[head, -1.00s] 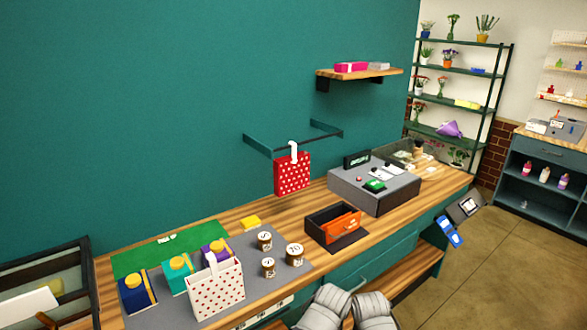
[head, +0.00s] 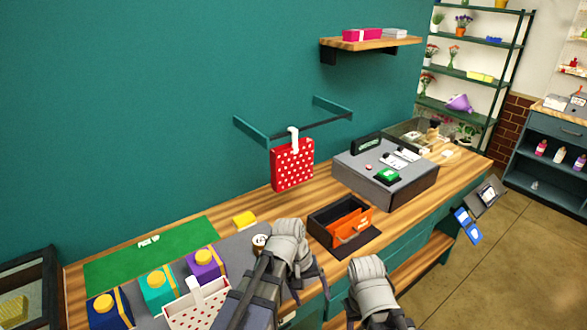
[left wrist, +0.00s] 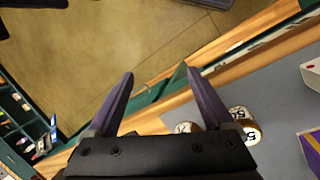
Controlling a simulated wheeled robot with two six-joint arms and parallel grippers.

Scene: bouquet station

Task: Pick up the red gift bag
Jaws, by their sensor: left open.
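The red gift bag (head: 292,166) has white dots and a white handle. In the head view it hangs upright by that handle from a dark wall rail (head: 325,124), just above the counter's back. My left gripper (head: 242,305) is over the front of the counter, nearer to me than the bag and apart from it. The left wrist view shows its jaws (left wrist: 158,88) spread and empty, with the counter's front edge and floor beyond. The red bag does not show in that view. My right arm's grey part is at the bottom of the head view; its jaws are not visible.
A white red-dotted bag (head: 197,305) stands near my left arm, beside purple (head: 206,264), teal (head: 158,290) and blue boxes (head: 110,311). An open orange-fronted drawer box (head: 347,222) and a grey register (head: 385,173) stand to the right. A shelf (head: 370,46) is above.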

